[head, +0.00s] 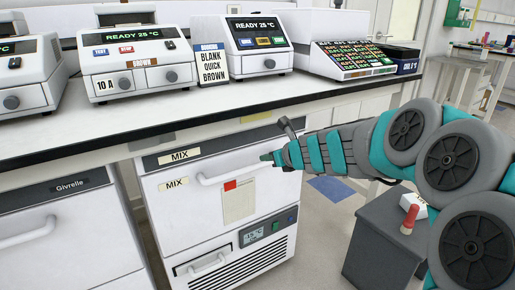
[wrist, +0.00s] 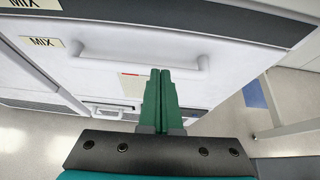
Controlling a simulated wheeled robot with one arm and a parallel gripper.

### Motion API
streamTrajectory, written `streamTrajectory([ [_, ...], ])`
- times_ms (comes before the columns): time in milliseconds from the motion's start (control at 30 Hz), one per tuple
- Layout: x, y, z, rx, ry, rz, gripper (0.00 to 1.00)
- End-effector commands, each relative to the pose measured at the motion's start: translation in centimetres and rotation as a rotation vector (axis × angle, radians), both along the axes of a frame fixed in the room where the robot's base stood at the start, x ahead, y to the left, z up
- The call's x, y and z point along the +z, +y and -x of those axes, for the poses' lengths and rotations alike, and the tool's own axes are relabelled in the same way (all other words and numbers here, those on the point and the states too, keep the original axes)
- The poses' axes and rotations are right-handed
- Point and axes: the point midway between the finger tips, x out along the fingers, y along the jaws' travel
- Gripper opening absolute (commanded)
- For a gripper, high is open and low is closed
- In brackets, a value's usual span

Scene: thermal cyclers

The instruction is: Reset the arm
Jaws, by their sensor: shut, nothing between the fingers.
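My gripper (head: 268,158) is at the end of my teal and grey arm, in front of the white under-bench unit labelled MIX (head: 212,215). In the wrist view the two green fingers (wrist: 160,75) are pressed together with nothing between them. They point at the front of the unit, near its white handle (wrist: 140,45). In the head view the fingertips appear close to the right part of that handle (head: 235,170). I cannot tell whether they touch it.
Thermal cyclers (head: 137,70) (head: 258,48) stand on the white bench (head: 200,120) above, with a BLANK QUICK BROWN sign (head: 210,65) between them. A Givrelle unit (head: 65,235) is at left. A grey cabinet (head: 380,245) carrying a red-topped object (head: 409,219) stands at lower right. Open floor (head: 315,235) shows between.

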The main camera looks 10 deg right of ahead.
Motion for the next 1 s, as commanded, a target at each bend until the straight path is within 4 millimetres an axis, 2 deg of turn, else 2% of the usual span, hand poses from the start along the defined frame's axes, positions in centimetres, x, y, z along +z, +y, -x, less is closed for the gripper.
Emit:
streamTrajectory([
  [67,0.3,1.7,1.2,0.083,-0.016,0.063,0.0],
  [167,0.2,5.2,4.4,0.29,-0.055,0.228,0.0],
  [267,-0.7,9.2,9.5,0.593,-0.113,0.459,0.0],
  [300,-1.4,10.4,11.9,0.721,-0.134,0.556,0.0],
  [433,-4.5,12.4,20.2,1.15,-0.191,0.837,0.0],
  [567,-7.6,11.3,28.7,1.577,-0.227,1.054,0.0],
  [600,-8.5,10.5,31.2,1.706,-0.231,1.103,0.0],
  [700,-10.1,7.7,36.6,2.001,-0.233,1.188,0.0],
  [833,-11.1,4.1,41.9,2.293,-0.222,1.219,0.0],
  [900,-11.3,2.7,43.7,2.399,-0.213,1.211,0.0],
  [1000,-11.4,1.5,45.1,2.483,-0.209,1.206,0.0],
])
